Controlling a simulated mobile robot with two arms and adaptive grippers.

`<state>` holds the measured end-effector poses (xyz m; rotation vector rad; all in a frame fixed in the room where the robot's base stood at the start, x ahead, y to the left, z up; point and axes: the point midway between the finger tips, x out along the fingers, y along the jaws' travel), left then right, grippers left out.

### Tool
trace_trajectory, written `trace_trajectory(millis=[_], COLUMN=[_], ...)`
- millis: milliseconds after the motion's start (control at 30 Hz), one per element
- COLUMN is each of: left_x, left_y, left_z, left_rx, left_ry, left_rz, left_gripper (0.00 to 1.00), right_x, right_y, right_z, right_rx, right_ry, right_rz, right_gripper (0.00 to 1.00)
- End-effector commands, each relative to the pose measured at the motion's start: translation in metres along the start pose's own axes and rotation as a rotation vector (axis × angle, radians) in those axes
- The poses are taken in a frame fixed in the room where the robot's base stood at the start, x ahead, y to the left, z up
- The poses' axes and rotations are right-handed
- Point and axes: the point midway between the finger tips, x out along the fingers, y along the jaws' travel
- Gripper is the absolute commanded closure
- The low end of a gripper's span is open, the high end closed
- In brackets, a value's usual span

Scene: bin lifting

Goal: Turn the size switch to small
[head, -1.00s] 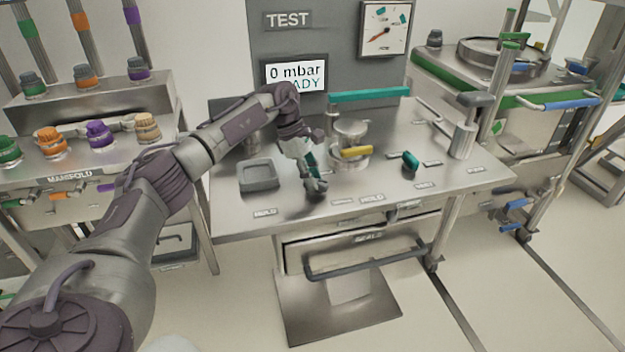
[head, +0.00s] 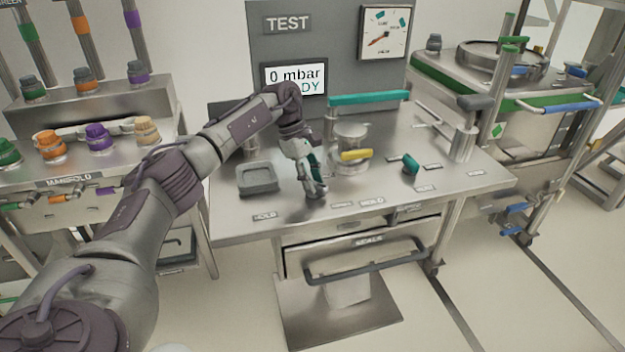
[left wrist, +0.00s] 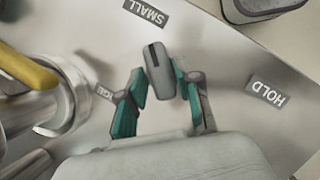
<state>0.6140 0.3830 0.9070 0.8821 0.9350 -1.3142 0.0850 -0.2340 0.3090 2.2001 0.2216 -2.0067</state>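The size switch (left wrist: 160,75) is a grey elongated knob with a dark mark on one end. In the left wrist view the marked end points toward the SMALL label (left wrist: 145,12). My left gripper (left wrist: 161,80) has teal-padded fingers close against both sides of the knob, and it appears shut on it. In the head view my left gripper (head: 314,190) is down at the bench top, and its fingers hide the switch there. My right gripper is not in view.
A HOLD label (left wrist: 266,93) lies to the right in the left wrist view. A metal cup with a yellow handle (head: 356,154) stands right of my gripper, and a grey tray (head: 257,178) lies left. A teal knob (head: 410,164) is further right.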

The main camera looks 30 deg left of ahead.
Motion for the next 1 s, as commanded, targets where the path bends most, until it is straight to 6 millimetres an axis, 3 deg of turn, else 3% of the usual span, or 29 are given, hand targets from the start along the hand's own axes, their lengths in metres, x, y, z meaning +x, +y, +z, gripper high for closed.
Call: trace_trajectory(millis=[67,467,1000], left_x=[0.000,-0.008,-0.107], left_y=[0.000,0.000,0.001], left_z=[0.000,0.000,0.000], left_rx=[-0.001,-0.002,-0.003], left_ry=[0.000,-0.001,-0.001], left_rz=[0.000,0.001,0.001], left_gripper=[0.50,0.50,0.50], right_x=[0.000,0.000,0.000], right_y=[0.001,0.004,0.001], right_z=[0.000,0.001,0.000], right_rx=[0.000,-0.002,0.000], right_ry=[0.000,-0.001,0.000], right_rz=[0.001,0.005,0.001], right_gripper=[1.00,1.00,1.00])
